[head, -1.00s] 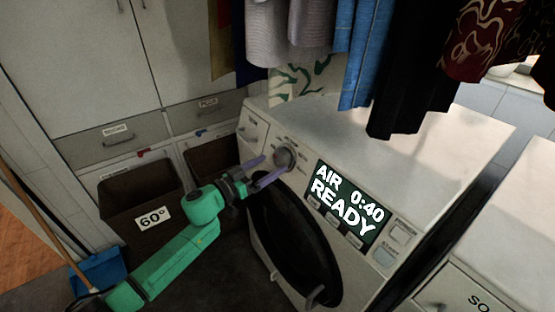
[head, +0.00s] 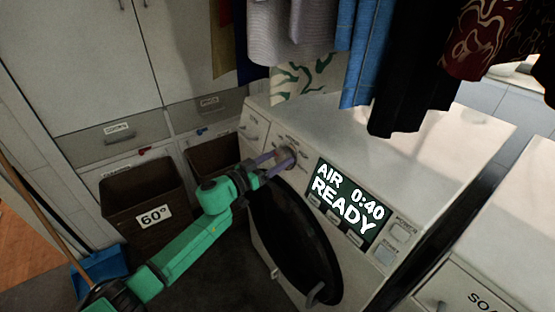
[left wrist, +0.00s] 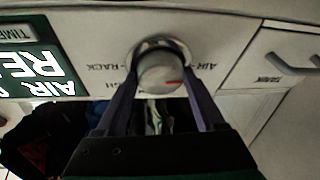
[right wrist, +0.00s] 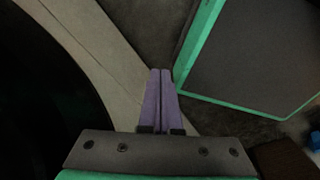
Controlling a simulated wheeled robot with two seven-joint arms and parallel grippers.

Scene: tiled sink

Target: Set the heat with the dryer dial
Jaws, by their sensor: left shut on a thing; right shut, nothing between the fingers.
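The dryer dial (head: 287,157) is a round metallic knob on the dryer's front panel, left of the display. In the left wrist view the dial (left wrist: 160,72) has a red mark on its right side, with "AIR" lettering to its right and "RACK" to its left. The display (head: 347,203) reads "AIR 0:40 READY". My left gripper (head: 276,164) is at the dial, its purple fingers shut on the knob from either side. My right gripper (right wrist: 162,98) shows only in the right wrist view, with its fingers together and empty.
The dryer's dark round door (head: 297,240) lies below the dial. A brown bin marked 60° (head: 140,190) stands at left, with a blue dustpan (head: 100,268) near it. Clothes (head: 360,55) hang above the dryer. A drawer (head: 253,123) is left of the dial.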

